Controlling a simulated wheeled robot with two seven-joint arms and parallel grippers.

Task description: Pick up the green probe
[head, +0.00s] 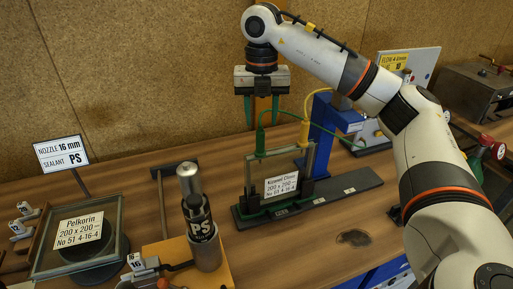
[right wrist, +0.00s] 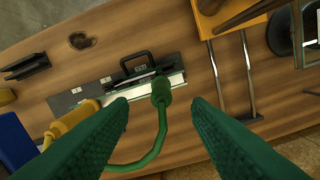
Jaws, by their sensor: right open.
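The green probe (head: 260,141) stands upright at the upper left of the glass frame in the head view, with a green cable from its top. In the right wrist view the green probe (right wrist: 161,90) shows between the fingertips, apart from both. My right gripper (head: 261,110) is open and empty, pointing down just above the probe; its green fingers also show in the right wrist view (right wrist: 158,104). The glass frame (head: 281,172) stands on a dark base with a white label. A yellow probe (head: 304,134) is at its right side. My left gripper is not in view.
A blue instrument stand (head: 324,125) is close behind the frame at right. A PS sealant cartridge (head: 201,215) stands at front left. A labelled Pelkorin glass panel (head: 82,235) lies at far left. Bare wooden bench (head: 325,238) lies in front of the frame.

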